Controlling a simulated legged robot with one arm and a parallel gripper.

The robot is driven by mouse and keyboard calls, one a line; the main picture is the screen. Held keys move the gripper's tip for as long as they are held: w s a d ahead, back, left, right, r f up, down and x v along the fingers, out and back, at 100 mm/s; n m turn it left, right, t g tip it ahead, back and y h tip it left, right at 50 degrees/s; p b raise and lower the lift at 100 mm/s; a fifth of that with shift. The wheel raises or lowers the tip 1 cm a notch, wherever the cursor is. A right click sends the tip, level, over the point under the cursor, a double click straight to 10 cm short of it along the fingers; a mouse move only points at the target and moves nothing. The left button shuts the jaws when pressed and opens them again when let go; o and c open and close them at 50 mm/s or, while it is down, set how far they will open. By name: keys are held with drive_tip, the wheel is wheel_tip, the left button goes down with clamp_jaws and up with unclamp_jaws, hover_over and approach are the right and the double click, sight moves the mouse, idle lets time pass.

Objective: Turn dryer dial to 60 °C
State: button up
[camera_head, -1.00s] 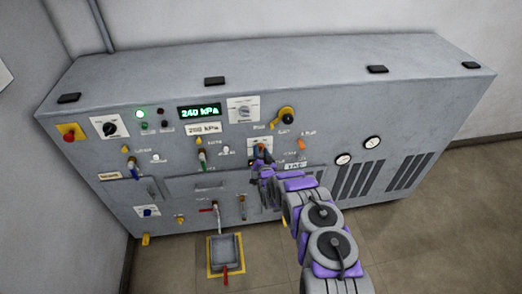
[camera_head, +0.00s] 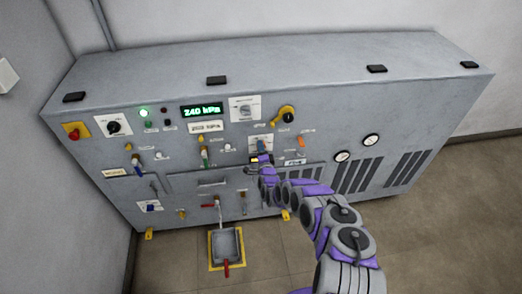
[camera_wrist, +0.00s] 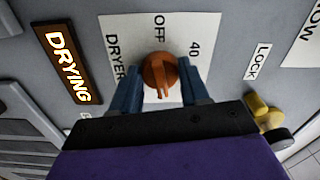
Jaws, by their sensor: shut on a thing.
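The dryer dial (camera_wrist: 159,70) is an orange round knob on a white plate (camera_wrist: 190,29) in the wrist view. "OFF" is printed above it, "40" at upper right and "DRYER" at left. Its raised grip runs roughly up-down in the picture; I cannot tell which end is the pointer. My gripper (camera_wrist: 159,77) is shut on the dial, with one blue finger at each side. My gripper and wrist hide the plate's lower part, and no 60 mark is visible. In the head view, my gripper (camera_head: 263,158) is at the panel's middle and hides the dial.
A lit "DRYING" sign (camera_wrist: 67,63) is left of the plate, and a "LOCK" label (camera_wrist: 257,64) and yellow knob (camera_wrist: 263,110) are right of it. The head view shows a grey cabinet (camera_head: 330,85) with a "240 kPa" display (camera_head: 201,110) and a lit green lamp (camera_head: 144,112).

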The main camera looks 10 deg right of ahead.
drive_tip(key=shift+d+m, duration=0.2)
drive_tip(key=shift+m, duration=0.7)
drive_tip(key=shift+f, duration=0.1)
drive_tip(key=o, duration=1.1)
drive_tip(key=shift+d, duration=0.1)
drive_tip(key=shift+c, duration=0.2)
drive_tip(key=s+p, duration=0.2)
drive_tip(key=s, duration=1.5)
drive_tip(key=shift+s+p, duration=0.15)
drive_tip(key=shift+p, duration=0.15)
